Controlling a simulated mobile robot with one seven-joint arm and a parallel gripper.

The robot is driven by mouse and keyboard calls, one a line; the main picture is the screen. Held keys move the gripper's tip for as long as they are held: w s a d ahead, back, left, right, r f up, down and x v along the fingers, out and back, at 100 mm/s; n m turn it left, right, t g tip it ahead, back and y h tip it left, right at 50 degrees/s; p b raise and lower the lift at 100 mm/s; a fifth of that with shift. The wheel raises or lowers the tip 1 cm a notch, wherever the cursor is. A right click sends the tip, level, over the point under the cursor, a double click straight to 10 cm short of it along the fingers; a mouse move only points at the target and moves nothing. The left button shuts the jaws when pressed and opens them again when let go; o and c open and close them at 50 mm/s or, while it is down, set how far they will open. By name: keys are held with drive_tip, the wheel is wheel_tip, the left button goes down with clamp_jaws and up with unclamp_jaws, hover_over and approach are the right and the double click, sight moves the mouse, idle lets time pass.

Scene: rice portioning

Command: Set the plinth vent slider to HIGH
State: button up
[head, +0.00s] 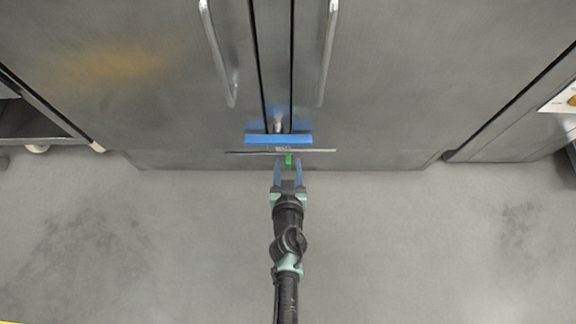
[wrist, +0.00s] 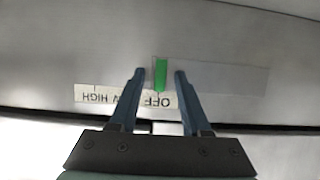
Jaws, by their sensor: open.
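The green vent slider (wrist: 160,75) stands by the OFF mark on the label strip (wrist: 88,95), which reads upside down in the wrist view. HIGH is at the strip's left end there; the middle word is partly hidden by my left-hand finger. My gripper (wrist: 160,73) is open, with one blue finger on each side of the slider and a visible gap to each. In the head view the green slider (head: 288,160) shows small between the fingers of my gripper (head: 288,163), low on the cabinet front.
A blue bar (head: 260,139) crosses the cabinet front just above the slider. Two long metal door handles (head: 216,55) (head: 328,50) hang higher up. A pale band (wrist: 220,78) runs right of the slider in the wrist view. The grey floor (head: 400,240) is clear on both sides.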

clamp_jaws()
idle(1.5)
